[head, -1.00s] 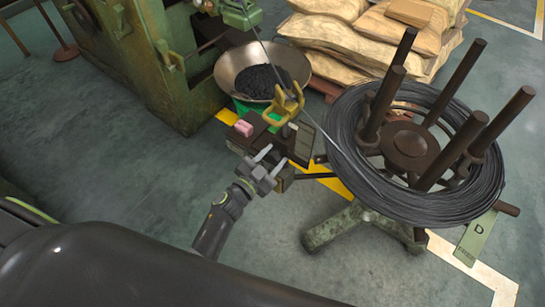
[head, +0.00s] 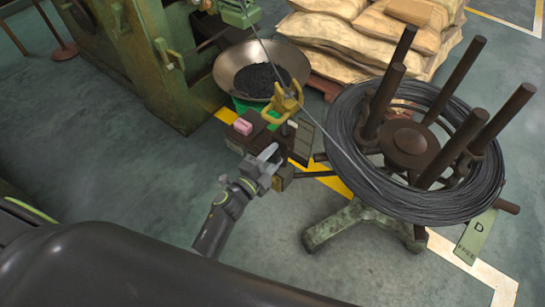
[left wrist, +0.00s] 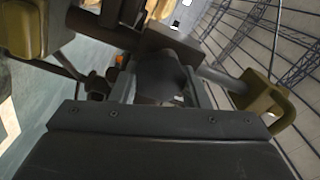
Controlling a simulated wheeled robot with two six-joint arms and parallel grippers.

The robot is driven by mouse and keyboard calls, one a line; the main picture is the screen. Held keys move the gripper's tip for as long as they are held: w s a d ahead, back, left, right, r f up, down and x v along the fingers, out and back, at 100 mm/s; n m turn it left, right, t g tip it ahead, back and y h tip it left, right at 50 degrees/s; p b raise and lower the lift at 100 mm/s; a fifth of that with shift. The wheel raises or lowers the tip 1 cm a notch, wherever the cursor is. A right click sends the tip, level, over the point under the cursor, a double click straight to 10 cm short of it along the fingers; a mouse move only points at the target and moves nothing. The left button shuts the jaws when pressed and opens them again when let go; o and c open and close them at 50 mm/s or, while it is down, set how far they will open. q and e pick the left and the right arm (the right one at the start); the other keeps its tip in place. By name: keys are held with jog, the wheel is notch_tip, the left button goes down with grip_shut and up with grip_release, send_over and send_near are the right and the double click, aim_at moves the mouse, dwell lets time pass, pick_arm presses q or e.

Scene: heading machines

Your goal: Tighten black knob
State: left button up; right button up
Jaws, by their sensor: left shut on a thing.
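My left gripper (head: 270,158) reaches in from the lower left in the head view, at the near side of the small dark box with yellow fittings (head: 290,104). It is shut on the black knob (left wrist: 160,78), which shows as a dark, blunt shape in the middle of the left wrist view, just beyond the gripper body. In the head view the fingers hide the knob. How far the knob is screwed in cannot be told. My right gripper is not in view.
A wire coil (head: 345,120) on a stand with upright posts is right of the box. A pan of dark pieces (head: 262,72), stacked sacks (head: 345,40) and a green machine (head: 160,85) stand behind.

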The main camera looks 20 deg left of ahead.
pick_arm(q)
jog(key=m, duration=0.2)
jog(key=m+b, duration=0.1)
jog(key=shift+f+m, duration=0.25)
jog(key=shift+m, duration=0.15)
jog(key=m+b, duration=0.1)
jog(key=m, duration=0.3)
jog(key=shift+f, duration=0.1)
jog(key=shift+m+b, duration=0.45)
jog(key=shift+m, duration=1.15)
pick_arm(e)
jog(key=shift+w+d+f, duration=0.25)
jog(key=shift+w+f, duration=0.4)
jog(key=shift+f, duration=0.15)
pick_arm(q)
jog(key=o, duration=0.8)
jog(key=shift+o, duration=0.8)
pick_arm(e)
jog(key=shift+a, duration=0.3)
